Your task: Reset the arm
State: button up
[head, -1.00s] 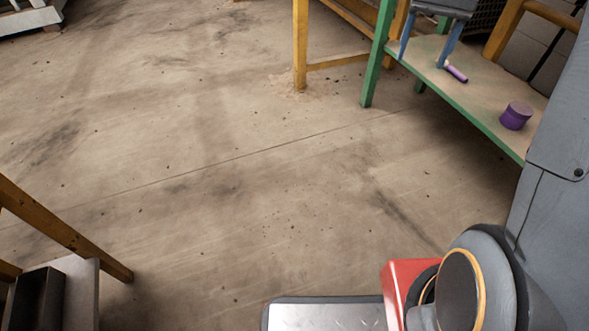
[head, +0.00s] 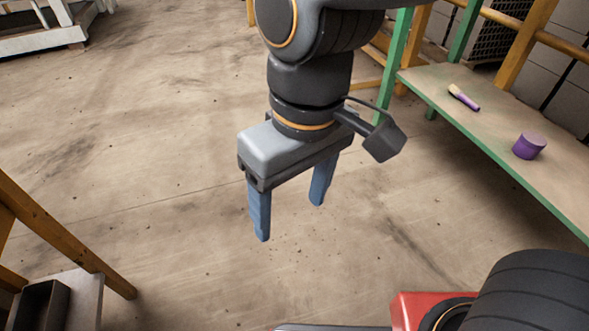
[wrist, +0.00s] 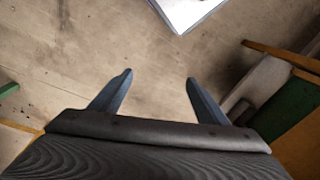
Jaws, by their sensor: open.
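My gripper (head: 290,220) hangs in the middle of the head view with its two blue fingers pointing down and spread apart. It is open, with nothing between the fingers, above bare floor. In the wrist view its fingers (wrist: 155,88) also stand apart and empty. My gripper is to the left of the green-edged bench (head: 480,115) and clear of it.
A purple cylinder (head: 529,146) and a purple-handled brush (head: 464,97) lie on the bench at right. A wooden-legged stand (head: 62,240) with a dark box (head: 40,305) is at lower left. A white pallet-like frame (head: 42,40) stands at upper left. The middle floor is clear.

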jog(key=shift+s, duration=0.15)
dwell(0.3)
jog(key=d+r+m+p, duration=0.3)
jog(key=d+r+p, duration=0.4)
jog(key=r+p, duration=0.5)
jog(key=d+r+m+p, duration=0.2)
jog(key=d+r+p, duration=0.5)
jog(key=r+p, duration=0.4)
jog(key=d+r+m+h+p, duration=0.1)
jog(key=d+r+m+p, duration=0.2)
jog(key=p, duration=1.8)
jog(key=d+r, duration=0.4)
jog(key=r, duration=0.5)
jog(key=shift+r+m, duration=0.3)
jog(key=shift+r, duration=0.05)
jog(key=shift+d, duration=0.1)
